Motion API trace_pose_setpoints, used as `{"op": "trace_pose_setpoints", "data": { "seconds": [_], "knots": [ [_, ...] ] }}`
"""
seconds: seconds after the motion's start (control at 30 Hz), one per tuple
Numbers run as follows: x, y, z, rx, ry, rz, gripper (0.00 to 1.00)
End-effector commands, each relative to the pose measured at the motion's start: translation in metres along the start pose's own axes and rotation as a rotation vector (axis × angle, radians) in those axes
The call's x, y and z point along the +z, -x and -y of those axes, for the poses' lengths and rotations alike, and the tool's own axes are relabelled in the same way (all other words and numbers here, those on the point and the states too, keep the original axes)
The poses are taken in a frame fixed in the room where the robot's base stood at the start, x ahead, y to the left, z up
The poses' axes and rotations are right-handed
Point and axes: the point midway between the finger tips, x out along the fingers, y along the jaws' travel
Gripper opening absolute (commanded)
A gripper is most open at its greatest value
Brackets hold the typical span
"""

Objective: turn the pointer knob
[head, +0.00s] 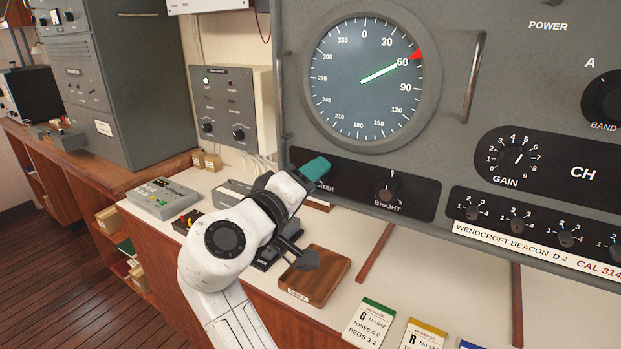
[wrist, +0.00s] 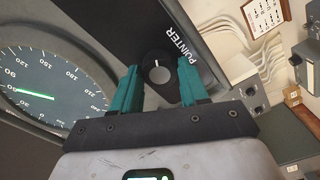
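The pointer knob (wrist: 158,71) is a round dark knob with a white mark, on a black panel strip under the word POINTER in the wrist view. My gripper (wrist: 160,84) has teal fingers spread apart, one on each side of the knob, with visible gaps; whether the tips reach past its face is unclear. In the head view my gripper (head: 316,169) is at the left end of the strip and hides the knob and part of its label.
The BRIGHT knob (head: 388,191) is to the right on the same strip. A metal handle (head: 474,76) sticks out right of the dial.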

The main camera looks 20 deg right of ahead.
Motion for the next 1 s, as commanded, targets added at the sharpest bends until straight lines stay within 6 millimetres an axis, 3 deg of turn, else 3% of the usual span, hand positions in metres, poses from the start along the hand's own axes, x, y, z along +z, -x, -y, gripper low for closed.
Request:
{"op": "trace_pose_setpoints", "data": {
  "seconds": [0.23, 0.57, 1.0],
  "knots": [
    [0.000, 0.000, 0.000, 0.000, 0.000, 0.000, 0.68],
    [0.000, 0.005, 0.001, 0.000, -0.001, 0.001, 0.69],
    [0.000, 0.080, 0.003, -0.001, -0.002, -0.002, 0.69]
  ]
}}
